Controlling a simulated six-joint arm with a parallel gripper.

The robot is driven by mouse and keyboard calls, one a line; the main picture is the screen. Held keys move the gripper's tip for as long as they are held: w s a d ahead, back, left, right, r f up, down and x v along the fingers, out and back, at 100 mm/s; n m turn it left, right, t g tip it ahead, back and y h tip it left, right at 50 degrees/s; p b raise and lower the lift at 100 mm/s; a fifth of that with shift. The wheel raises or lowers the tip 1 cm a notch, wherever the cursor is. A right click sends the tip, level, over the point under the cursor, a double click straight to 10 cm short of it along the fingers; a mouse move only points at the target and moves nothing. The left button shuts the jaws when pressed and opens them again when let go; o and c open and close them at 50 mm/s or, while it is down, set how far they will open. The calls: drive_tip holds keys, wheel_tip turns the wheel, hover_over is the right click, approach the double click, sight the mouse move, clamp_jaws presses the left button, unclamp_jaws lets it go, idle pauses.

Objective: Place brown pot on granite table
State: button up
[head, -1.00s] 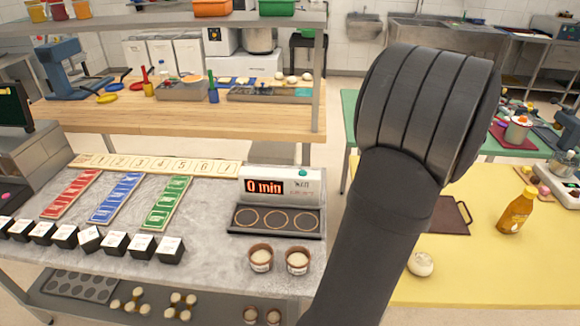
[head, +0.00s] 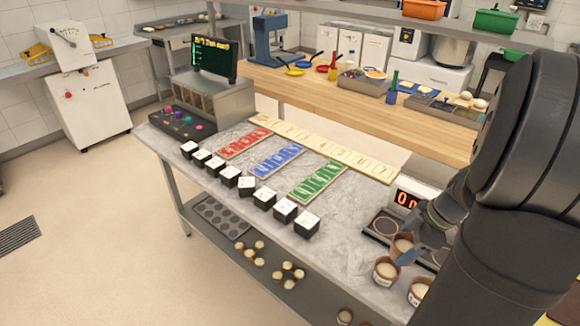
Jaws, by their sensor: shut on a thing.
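My gripper (head: 408,253) is at the right of the head view, low at the right end of the grey granite table (head: 345,238). It is shut on a brown pot (head: 401,243) with pale contents. The held pot is upright, at or just above the black ringed plate (head: 376,236); I cannot tell whether it touches. Two similar brown pots, one nearer left (head: 386,271) and one nearer right (head: 420,291), stand on the granite close in front. My arm hides part of the plate and the table's right end.
A red-lit timer (head: 406,199) stands right behind the plate. Black boxes (head: 264,198) line the front, with red, blue and green strips (head: 318,181) behind them. A wooden number board (head: 330,146) runs along the back. Bare granite lies between strips and plate.

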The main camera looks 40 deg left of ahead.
drive_tip(key=shift+s+a, duration=0.2)
drive_tip(key=shift+a, duration=0.1)
drive_tip(key=a+f, duration=0.2)
drive_tip(key=a, duration=0.1)
drive_tip(key=a+f, duration=0.2)
drive_tip(key=a, duration=0.2)
drive_tip(key=a+f, duration=0.3)
drive_tip(key=a, duration=0.1)
drive_tip(key=shift+a, duration=0.25)
drive_tip(key=shift+f, duration=2)
drive_tip(key=o, duration=1.1)
drive_tip(key=shift+f, duration=0.1)
drive_tip(key=v, duration=1.2)
drive_tip(key=shift+a, duration=0.1)
